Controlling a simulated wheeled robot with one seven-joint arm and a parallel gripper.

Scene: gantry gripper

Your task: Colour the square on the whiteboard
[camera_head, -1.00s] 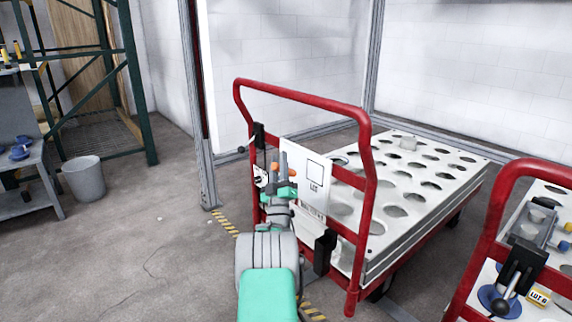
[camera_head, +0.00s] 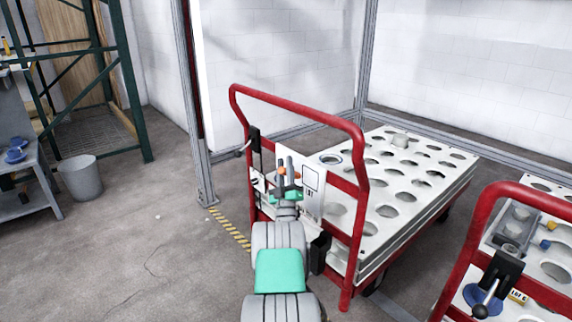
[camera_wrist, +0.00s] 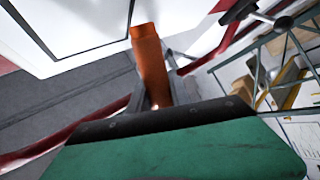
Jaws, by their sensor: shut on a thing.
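The whiteboard (camera_head: 309,205) hangs upright on the red cart's handle frame in the head view. A black outlined square (camera_head: 311,180) shows on its upper part, with small lettering below. My gripper (camera_head: 288,178) is in front of the board, at its left side, partly hiding it. It is shut on an orange marker (camera_wrist: 152,65), which sticks out past the fingers in the wrist view. The square's dark outline and white inside (camera_wrist: 88,22) show at the upper left there, just left of the marker's far end. I cannot tell whether the marker touches the board.
The red cart handle (camera_head: 300,115) surrounds the board, with a perforated white cart bed (camera_head: 400,185) behind it. A second red cart (camera_head: 475,250) stands at the right. A grey bin (camera_head: 82,178) and green rack (camera_head: 128,85) are at the left.

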